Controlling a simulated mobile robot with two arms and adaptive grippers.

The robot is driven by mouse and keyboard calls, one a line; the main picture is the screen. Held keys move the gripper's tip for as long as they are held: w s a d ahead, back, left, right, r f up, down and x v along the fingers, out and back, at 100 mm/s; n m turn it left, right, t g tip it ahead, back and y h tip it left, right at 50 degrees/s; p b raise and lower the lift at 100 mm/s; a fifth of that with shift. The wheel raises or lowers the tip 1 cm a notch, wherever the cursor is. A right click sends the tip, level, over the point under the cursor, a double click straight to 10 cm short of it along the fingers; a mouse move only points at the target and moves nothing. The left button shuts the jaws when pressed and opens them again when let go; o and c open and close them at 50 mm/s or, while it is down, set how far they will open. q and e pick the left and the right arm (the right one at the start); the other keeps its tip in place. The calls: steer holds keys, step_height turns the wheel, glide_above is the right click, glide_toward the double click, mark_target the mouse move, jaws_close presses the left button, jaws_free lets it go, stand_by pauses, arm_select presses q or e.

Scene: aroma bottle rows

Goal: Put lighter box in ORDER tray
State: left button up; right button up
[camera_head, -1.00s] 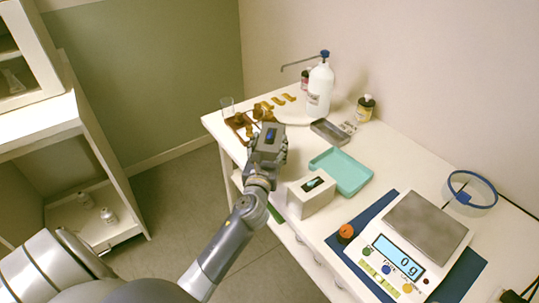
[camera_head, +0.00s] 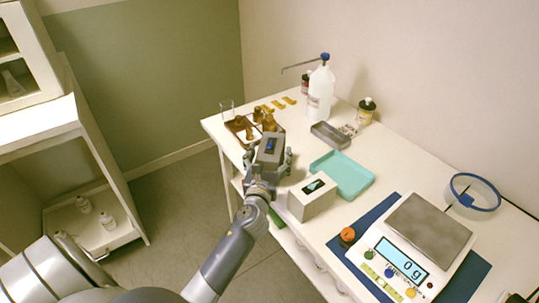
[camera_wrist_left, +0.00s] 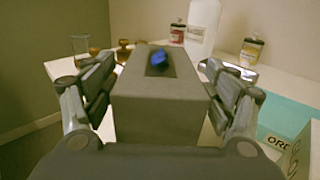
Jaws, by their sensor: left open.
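A grey box (camera_head: 269,150) with a blue piece in its top slot is at the table's front edge. My left gripper (camera_head: 268,162) is open, its fingers on either side of this box. In the left wrist view the grey box (camera_wrist_left: 160,105) stands upright between the spread fingers. I cannot tell whether its base touches the table. My right gripper is out of view.
A grey dish (camera_head: 330,135), a large white bottle (camera_head: 320,95) and small amber bottles (camera_head: 240,125) stand behind. A blue-rimmed ring container (camera_head: 474,192) is far right.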

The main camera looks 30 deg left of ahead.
arm_select(q)
steer(key=shift+r, duration=0.15)
steer(key=v, duration=1.2)
